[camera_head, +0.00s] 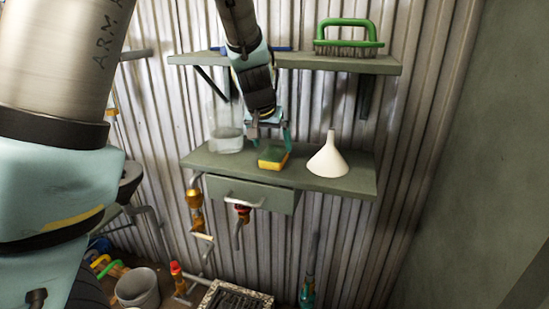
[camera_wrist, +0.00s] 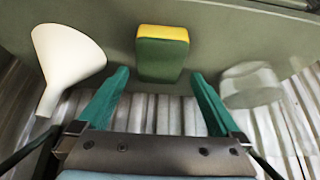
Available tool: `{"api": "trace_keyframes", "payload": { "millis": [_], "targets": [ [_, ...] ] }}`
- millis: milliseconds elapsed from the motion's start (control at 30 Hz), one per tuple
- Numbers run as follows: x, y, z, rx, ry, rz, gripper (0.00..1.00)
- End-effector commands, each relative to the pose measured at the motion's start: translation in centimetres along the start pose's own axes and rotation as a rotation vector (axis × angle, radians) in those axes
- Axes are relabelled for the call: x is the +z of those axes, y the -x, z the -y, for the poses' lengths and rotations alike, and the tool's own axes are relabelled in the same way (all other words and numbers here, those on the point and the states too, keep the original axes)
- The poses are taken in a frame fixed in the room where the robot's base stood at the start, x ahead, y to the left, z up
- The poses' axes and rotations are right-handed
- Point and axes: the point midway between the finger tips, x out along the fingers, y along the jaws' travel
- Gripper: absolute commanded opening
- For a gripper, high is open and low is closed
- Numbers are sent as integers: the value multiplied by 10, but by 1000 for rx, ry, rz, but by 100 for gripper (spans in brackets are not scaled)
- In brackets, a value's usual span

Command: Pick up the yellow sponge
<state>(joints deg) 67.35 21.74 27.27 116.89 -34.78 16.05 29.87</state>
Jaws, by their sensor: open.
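The yellow sponge (camera_head: 272,157) has a green layer and lies on the lower shelf (camera_head: 345,183), between a clear container and a white funnel. In the wrist view the sponge (camera_wrist: 162,52) shows its yellow edge and green face, ahead of the fingertips and centred between them. My gripper (camera_head: 268,135) is open and empty, just above and behind the sponge in the head view. In the wrist view its two teal fingers (camera_wrist: 160,78) are spread wider than the sponge.
The white funnel (camera_head: 328,158) stands right of the sponge, and the clear container (camera_head: 226,138) left of it. The upper shelf (camera_head: 392,66) holds a green-handled brush (camera_head: 347,38). A drawer (camera_head: 250,193) hangs under the lower shelf, before a corrugated wall.

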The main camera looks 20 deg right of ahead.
Motion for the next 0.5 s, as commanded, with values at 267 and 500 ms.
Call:
{"api": "trace_keyframes", "payload": {
  "millis": [267, 500],
  "targets": [
    [2, -35, 0, -1, 1, 2, 100],
    [2, -37, 0, -1, 0, 1, 100]
  ]
}}
